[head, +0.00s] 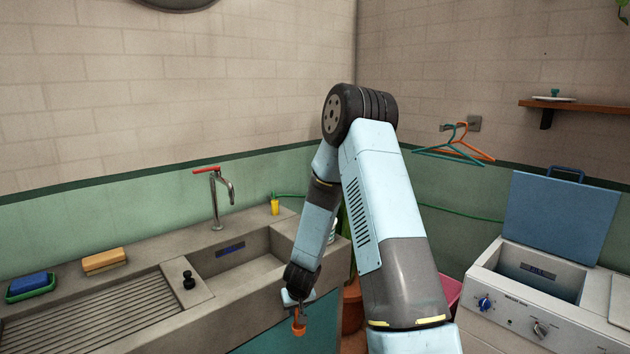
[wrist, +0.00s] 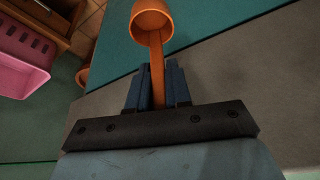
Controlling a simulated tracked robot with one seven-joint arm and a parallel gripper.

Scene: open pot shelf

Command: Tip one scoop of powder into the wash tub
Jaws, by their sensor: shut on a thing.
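The wash tub (head: 545,272) is the open well of a white washing machine at the right of the head view, with its blue lid (head: 562,215) raised. My gripper (wrist: 158,80) is shut on the handle of an orange scoop (wrist: 152,20). The scoop also shows in the head view (head: 299,327), hanging in front of the sink counter, well left of the tub. No powder container is identifiable.
A stone sink (head: 235,262) with a tap (head: 215,190) stands at the left. A pink basket (wrist: 20,58) lies low at the left of the wrist view. Hangers (head: 455,147) hang on the wall above the machine. Part of the floor is hidden behind my arm.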

